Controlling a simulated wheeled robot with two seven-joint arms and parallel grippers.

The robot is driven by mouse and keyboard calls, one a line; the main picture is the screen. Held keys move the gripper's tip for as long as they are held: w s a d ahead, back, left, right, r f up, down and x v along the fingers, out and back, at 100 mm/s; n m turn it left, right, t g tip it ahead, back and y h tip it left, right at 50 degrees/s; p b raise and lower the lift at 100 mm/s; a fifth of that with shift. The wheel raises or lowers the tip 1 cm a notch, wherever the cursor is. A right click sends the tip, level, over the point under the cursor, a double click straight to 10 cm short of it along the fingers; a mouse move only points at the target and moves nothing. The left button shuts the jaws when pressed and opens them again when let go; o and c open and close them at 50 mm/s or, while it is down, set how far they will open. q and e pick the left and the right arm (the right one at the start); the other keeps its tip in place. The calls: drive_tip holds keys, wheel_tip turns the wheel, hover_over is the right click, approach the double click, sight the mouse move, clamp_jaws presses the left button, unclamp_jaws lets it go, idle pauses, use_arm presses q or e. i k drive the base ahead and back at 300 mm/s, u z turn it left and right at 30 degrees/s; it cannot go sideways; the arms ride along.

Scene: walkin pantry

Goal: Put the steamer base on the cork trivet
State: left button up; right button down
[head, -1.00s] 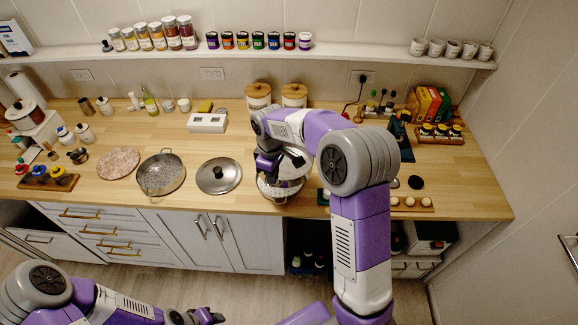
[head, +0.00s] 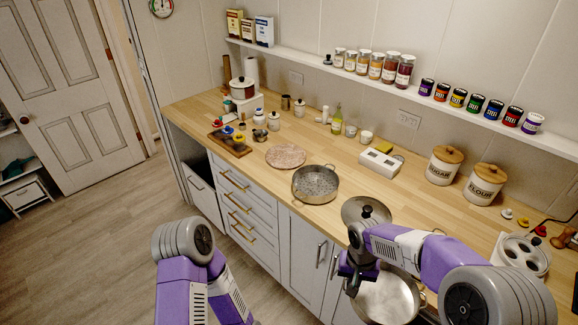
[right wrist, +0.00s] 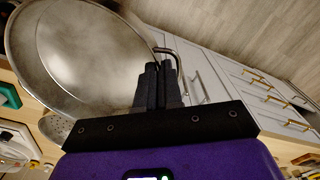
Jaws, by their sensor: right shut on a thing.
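The steamer base (head: 388,302) is a round, shiny steel pot near the counter's front edge, at the bottom of the head view. My right gripper (head: 356,277) is shut on its near-left rim or handle. In the right wrist view the closed fingers (right wrist: 158,85) meet a looped handle beside the pot's wide steel interior (right wrist: 85,55), which looks empty. The cork trivet appears to be the round, speckled pinkish-brown disc (head: 286,156), flat and bare on the counter farther left. My left arm shows at the lower left of the head view, but its gripper is out of frame.
A two-handled perforated pan (head: 315,184) and a steel lid (head: 362,209) lie between the pot and the disc. A perforated metal piece (right wrist: 55,128) shows past the pot's rim. A white box (head: 381,161) and canisters (head: 444,166) stand behind. A spice tray (head: 231,143) lies left.

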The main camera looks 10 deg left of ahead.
sight(284, 155)
drive_tip(key=u, duration=1.55)
drive_tip(key=i, duration=1.9)
drive_tip(key=z, duration=0.95)
